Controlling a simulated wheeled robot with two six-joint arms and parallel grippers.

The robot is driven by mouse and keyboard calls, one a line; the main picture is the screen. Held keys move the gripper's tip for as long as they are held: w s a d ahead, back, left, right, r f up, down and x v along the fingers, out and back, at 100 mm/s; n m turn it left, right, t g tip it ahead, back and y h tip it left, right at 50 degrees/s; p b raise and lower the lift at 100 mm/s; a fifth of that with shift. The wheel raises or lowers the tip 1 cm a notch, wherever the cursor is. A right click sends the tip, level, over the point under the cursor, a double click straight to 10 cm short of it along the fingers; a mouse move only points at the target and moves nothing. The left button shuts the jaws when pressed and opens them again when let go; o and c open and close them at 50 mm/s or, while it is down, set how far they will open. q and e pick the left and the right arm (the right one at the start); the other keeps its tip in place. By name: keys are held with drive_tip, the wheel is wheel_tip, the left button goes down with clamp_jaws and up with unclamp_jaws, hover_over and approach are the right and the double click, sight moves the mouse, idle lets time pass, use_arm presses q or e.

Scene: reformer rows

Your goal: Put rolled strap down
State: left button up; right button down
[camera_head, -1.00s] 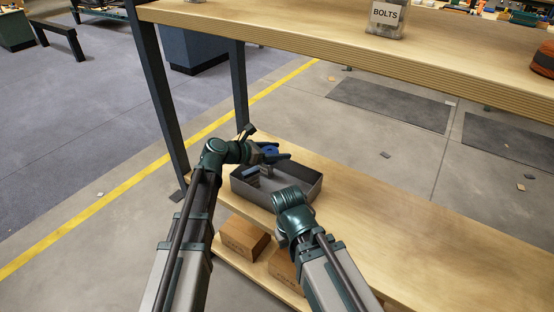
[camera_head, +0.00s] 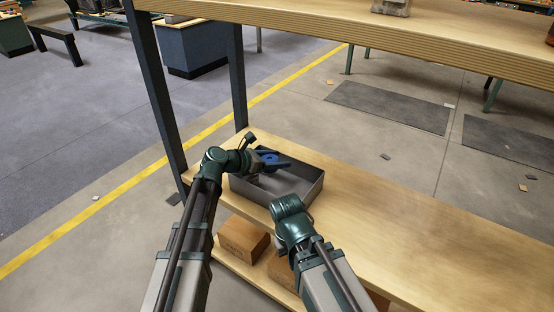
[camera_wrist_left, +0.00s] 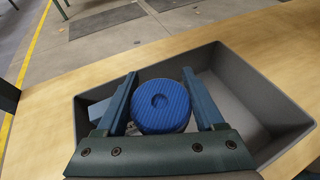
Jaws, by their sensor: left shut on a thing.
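The rolled strap is a round, ribbed blue roll (camera_wrist_left: 161,106) with a dimple in its top. It sits between the two fingers of my left gripper (camera_wrist_left: 160,108), which is shut on it. In the head view the strap (camera_head: 270,158) shows partly, behind the gripper. A grey open tray (camera_head: 305,193) stands on the lower wooden shelf, and the strap is over its inside in the wrist view (camera_wrist_left: 265,100). I cannot tell whether the strap touches the tray floor. My right arm's wrist is in front of the tray; its fingers are hidden.
A small light-blue piece (camera_wrist_left: 98,108) shows in the tray, beside the left finger. The wooden shelf (camera_head: 410,220) is clear to the right of the tray. An upper shelf (camera_head: 380,35) overhangs at the back, on dark posts (camera_head: 157,90). Cardboard boxes (camera_head: 243,238) are below.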

use_arm(q)
drive_tip(key=o, duration=1.4)
drive_tip(key=shift+r+p, duration=1)
drive_tip(key=shift+p, duration=0.05)
drive_tip(key=p+v, duration=0.1)
drive_tip(key=v, duration=0.3)
drive_tip(key=p+v, duration=0.1)
drive_tip(key=v, duration=0.2)
drive_tip(key=p+v, duration=0.1)
drive_tip(key=v, duration=0.3)
drive_tip(key=shift+s+a+f+p, duration=0.15)
drive_tip(key=shift+s+a+p, duration=0.1)
drive_tip(key=shift+a+p, duration=0.15)
